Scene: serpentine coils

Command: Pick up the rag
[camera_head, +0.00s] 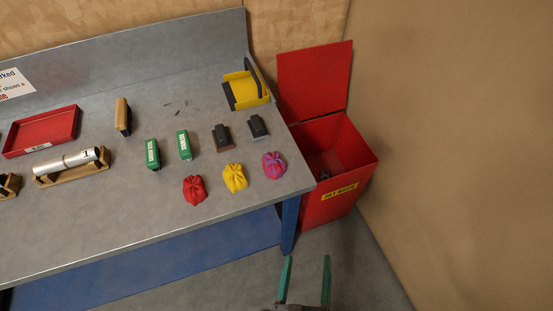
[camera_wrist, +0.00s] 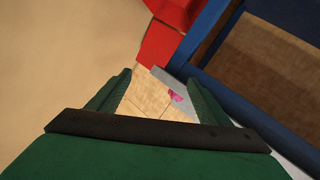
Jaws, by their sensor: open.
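Three crumpled rags lie in a row near the bench's front right edge: a red rag (camera_head: 195,190), a yellow rag (camera_head: 235,178) and a pink and purple rag (camera_head: 274,165). The pink and purple one is nearest the bench's right end. A small pink patch of it (camera_wrist: 175,96) shows between the fingers in the wrist view. My gripper (camera_head: 307,260) is open and empty, with green fingers apart. It is in front of the bench, to the lower right of the rags and clear of them. The fingers also show in the wrist view (camera_wrist: 158,86).
A red bin (camera_head: 332,204) labelled oily waste stands open at the bench's right end. The grey bench (camera_head: 120,215) also holds green blocks (camera_head: 184,145), dark blocks (camera_head: 222,138), a yellow holder (camera_head: 243,90), a red tray (camera_head: 68,128) and a metal cylinder (camera_head: 68,163).

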